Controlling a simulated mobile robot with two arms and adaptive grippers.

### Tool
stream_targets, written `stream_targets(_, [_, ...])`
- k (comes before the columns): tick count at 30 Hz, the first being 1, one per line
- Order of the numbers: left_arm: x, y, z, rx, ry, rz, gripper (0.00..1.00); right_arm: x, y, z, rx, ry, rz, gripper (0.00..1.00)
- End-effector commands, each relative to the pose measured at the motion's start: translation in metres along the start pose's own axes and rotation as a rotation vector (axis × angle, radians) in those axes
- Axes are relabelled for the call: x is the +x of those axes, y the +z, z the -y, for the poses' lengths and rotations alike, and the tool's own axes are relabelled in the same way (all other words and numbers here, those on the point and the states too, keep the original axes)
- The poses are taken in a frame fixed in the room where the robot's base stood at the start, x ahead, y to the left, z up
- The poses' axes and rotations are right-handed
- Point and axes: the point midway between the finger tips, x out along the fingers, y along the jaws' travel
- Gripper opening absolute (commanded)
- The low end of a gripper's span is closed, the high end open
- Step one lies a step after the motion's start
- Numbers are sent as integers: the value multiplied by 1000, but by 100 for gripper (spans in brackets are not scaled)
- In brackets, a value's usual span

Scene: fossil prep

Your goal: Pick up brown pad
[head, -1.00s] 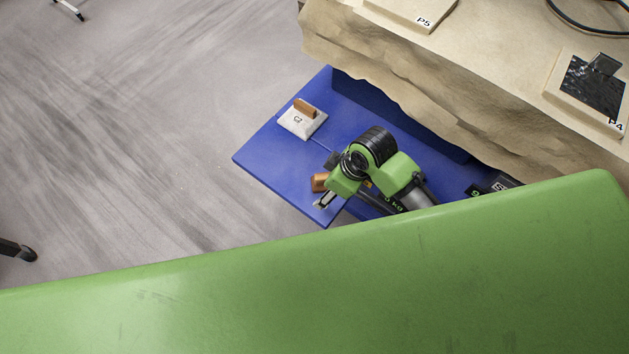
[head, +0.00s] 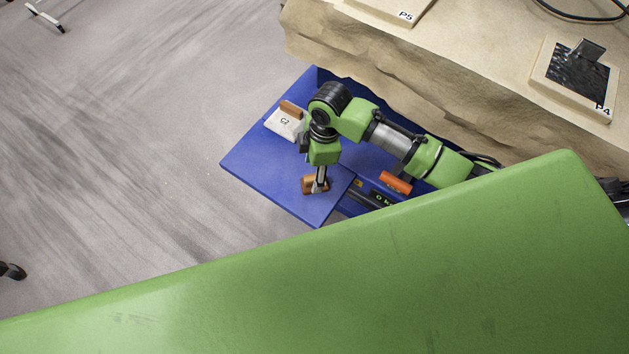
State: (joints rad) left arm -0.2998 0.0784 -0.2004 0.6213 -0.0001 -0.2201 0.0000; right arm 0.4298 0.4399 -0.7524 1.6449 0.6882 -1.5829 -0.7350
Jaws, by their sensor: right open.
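A brown pad (head: 306,186) lies on the blue surface (head: 255,165) near its front corner. My right gripper (head: 318,187) points down at this pad, with its fingertips overlapping it in the picture. The gripper is open; I cannot tell whether the fingers touch the pad, and they hide part of it. A second brown block (head: 291,108) sits on the white C2 block (head: 284,125), further back and left. My left gripper is not in view.
An orange piece (head: 396,182) and a dark device with a display (head: 382,198) are right of the gripper. A beige rocky-sided bench (head: 400,70) rises behind, carrying blocks marked P5 (head: 400,8) and P4 (head: 596,102). My green body covers the foreground.

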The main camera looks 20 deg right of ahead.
Motion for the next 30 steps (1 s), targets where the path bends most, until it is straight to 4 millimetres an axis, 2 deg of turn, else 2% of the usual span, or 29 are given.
stream_targets(1, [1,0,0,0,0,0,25,7,0,1,2,-3,1,54])
stream_targets(8, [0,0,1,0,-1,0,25,22,2,-1,1,-1,0,54])
stream_targets(13, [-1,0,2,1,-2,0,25,48,12,-5,4,-2,1,54])
stream_targets(17, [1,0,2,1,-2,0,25,63,10,-4,1,-1,-1,54])
stream_targets(26, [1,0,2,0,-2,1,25,67,10,-5,0,2,0,54])
stream_targets(30, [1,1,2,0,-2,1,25,67,10,-5,0,2,0,18])
